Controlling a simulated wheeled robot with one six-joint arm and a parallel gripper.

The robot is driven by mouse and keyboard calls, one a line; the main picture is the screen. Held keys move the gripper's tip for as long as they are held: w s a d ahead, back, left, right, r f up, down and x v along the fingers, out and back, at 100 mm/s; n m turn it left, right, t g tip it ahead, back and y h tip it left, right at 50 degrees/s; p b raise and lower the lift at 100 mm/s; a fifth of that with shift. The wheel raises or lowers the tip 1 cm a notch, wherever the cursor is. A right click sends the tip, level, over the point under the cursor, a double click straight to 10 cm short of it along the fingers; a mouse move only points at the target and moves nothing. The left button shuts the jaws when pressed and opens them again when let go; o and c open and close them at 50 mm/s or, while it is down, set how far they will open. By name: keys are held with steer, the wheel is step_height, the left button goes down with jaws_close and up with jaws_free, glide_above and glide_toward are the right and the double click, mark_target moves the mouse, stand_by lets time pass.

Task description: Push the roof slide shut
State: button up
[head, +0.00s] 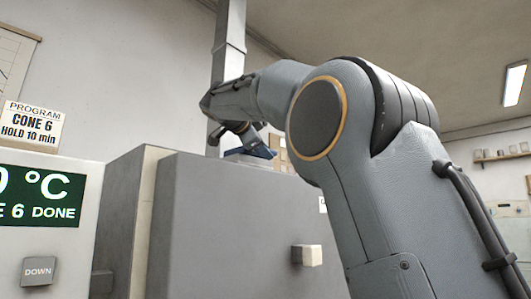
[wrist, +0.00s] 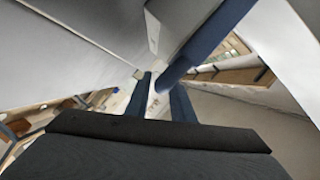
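The grey kiln (head: 225,225) fills the lower middle of the head view, and a grey square flue (head: 230,45) rises behind its top edge. The roof slide cannot be made out clearly; my arm and the kiln's top edge hide most of the roof. My gripper (head: 258,151) is low at the kiln's top edge, just right of the flue, with its blue fingers showing. In the wrist view the blue fingers (wrist: 160,93) point away beside pale grey surfaces. Whether they touch anything, and whether they are closed, is unclear. I see nothing held.
A green display (head: 40,197) and a DOWN button (head: 39,271) are on the control panel at left. A program card (head: 33,125) stands above it. A pale knob (head: 307,255) sticks out of the kiln front. Wall shelves (head: 502,155) are far right.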

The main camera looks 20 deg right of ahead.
steer(key=b+v, duration=0.1)
steer(key=v, duration=0.5)
steer(key=shift+s+a, duration=0.3)
